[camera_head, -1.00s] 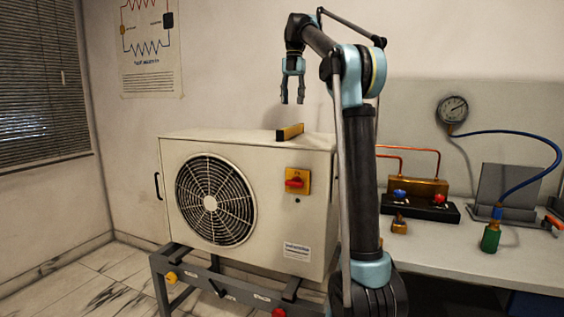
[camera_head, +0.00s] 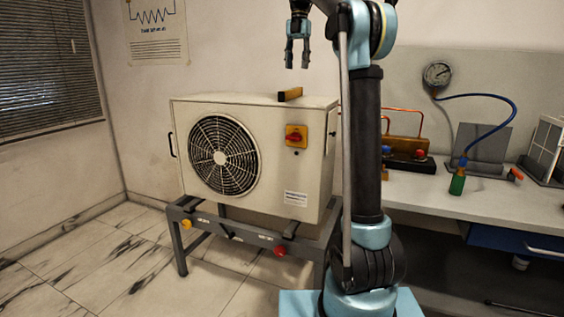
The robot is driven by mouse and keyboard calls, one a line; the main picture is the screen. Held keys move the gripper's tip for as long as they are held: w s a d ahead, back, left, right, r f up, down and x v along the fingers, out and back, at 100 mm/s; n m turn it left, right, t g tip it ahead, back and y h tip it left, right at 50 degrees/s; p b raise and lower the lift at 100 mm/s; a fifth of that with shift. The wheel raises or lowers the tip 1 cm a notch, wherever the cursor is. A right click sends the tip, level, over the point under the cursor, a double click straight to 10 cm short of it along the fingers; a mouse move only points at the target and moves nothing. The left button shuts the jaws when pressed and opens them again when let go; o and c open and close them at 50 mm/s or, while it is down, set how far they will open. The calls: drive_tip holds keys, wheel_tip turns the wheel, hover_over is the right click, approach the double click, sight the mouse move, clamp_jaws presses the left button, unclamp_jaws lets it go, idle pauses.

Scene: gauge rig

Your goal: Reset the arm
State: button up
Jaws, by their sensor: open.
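My gripper (camera_head: 297,54) hangs from my arm at the top middle of the head view. Its fingers point down and stand apart, with nothing between them. It appears above a small yellow and black block (camera_head: 290,94) that lies on top of the white fan unit (camera_head: 250,150); a gap shows between fingertips and block. The upper part of my arm is cut off by the top edge of the picture.
The fan unit stands on a grey frame (camera_head: 183,247) with a yellow knob and a red knob. The tiled floor (camera_head: 100,270) at left is clear.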

drive_tip(key=s+d+f+m+t, duration=0.1)
drive_tip(key=s+d+f+m, duration=0.3)
drive_tip(key=s+f+m, duration=0.55)
drive_tip(key=s+d+f+m+t, duration=0.1)
drive_tip(key=s+d+f+m, duration=0.5)
drive_tip(key=s+f, duration=0.5)
drive_tip(key=s+d+f+m, duration=0.1)
drive_tip(key=s+f+m, duration=0.6)
drive_tip(key=s+f, duration=0.3)
drive_tip(key=s+d+f+m+t, duration=0.1)
drive_tip(key=s+f+m, duration=0.7)
drive_tip(key=f, duration=0.9)
drive_tip(key=shift+s+d+f+h, duration=0.3)
drive_tip(key=shift+s+d, duration=0.3)
drive_tip(key=shift+s, duration=0.45)
